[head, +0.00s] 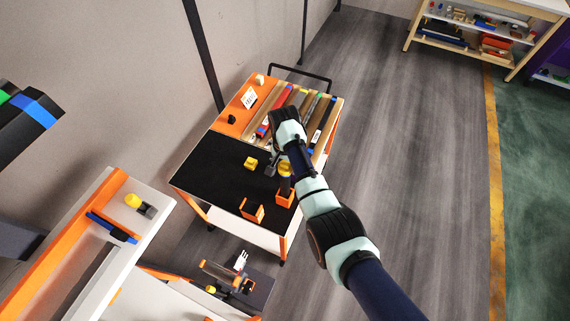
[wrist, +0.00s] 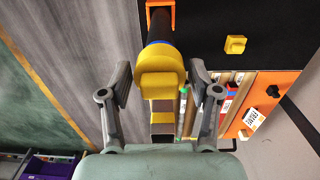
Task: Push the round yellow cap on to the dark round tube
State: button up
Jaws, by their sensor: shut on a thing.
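The round yellow cap (wrist: 160,60) is between the two fingers of my gripper (wrist: 160,76) in the wrist view, and my gripper is shut on it. The dark round tube (wrist: 161,24), with a blue band near its end, is right by the cap. I cannot tell how far the cap sits on it. In the head view, the cap (head: 285,168) is at the top of the upright tube (head: 285,184), which stands in an orange holder (head: 285,198) on the cart's black mat. My gripper (head: 278,167) is there too, partly hidden by my arm.
A second yellow cap (head: 251,162) lies on the black mat (head: 215,170). An empty-looking orange holder (head: 251,209) stands at the mat's front. Several long tubes and bars lie at the cart's far end, beside a white label card (head: 249,97). The mat's left part is clear.

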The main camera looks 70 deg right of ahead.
jog(key=shift+f, duration=0.1)
dwell(0.3)
jog(key=o, duration=0.9)
jog(key=shift+c, duration=0.2)
notch_tip(320, 180, up, 8)
jog(key=shift+f, duration=0.15)
